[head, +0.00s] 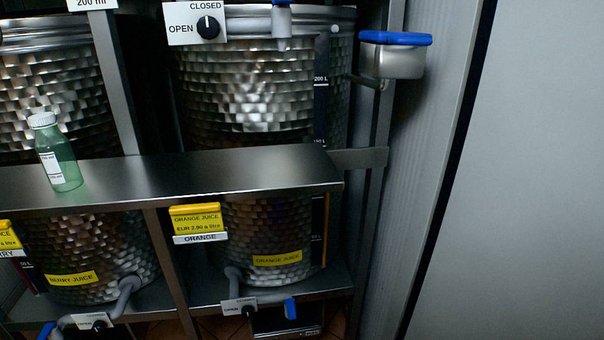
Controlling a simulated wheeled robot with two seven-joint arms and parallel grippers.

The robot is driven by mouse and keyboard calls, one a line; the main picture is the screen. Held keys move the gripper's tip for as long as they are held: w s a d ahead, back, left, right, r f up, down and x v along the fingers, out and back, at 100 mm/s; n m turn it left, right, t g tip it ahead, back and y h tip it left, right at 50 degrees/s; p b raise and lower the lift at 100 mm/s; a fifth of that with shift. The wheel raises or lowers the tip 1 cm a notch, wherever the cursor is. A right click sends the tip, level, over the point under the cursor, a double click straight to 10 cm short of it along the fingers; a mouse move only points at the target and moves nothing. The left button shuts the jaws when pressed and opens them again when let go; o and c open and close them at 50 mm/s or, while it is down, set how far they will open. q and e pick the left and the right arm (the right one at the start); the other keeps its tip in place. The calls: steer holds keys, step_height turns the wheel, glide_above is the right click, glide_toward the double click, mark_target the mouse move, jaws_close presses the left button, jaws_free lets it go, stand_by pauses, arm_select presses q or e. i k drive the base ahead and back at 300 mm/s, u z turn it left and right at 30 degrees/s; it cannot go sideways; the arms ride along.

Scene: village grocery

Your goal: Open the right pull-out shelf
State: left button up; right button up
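A metal shelf (240,172) runs across the middle of the head view, with its right end near the upright post. Below it on the right is a lower metal shelf (335,278) under a tank labelled orange juice (268,235). A dark box-like part (287,321) shows at the bottom edge, partly cut off. I cannot tell from this view which of these is the right pull-out shelf, or whether it is open. Neither of my grippers is in view.
A green bottle with a white cap (60,158) stands on the middle shelf at left. Berry juice tank (90,250) is at lower left. A large tank (250,85) stands above. A blue-rimmed metal container (395,55) juts out at upper right. A grey panel (520,180) fills the right.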

mark_target(270, 323)
steer(key=z, duration=0.05)
steer(key=i, duration=1.1)
steer(key=u, duration=0.5)
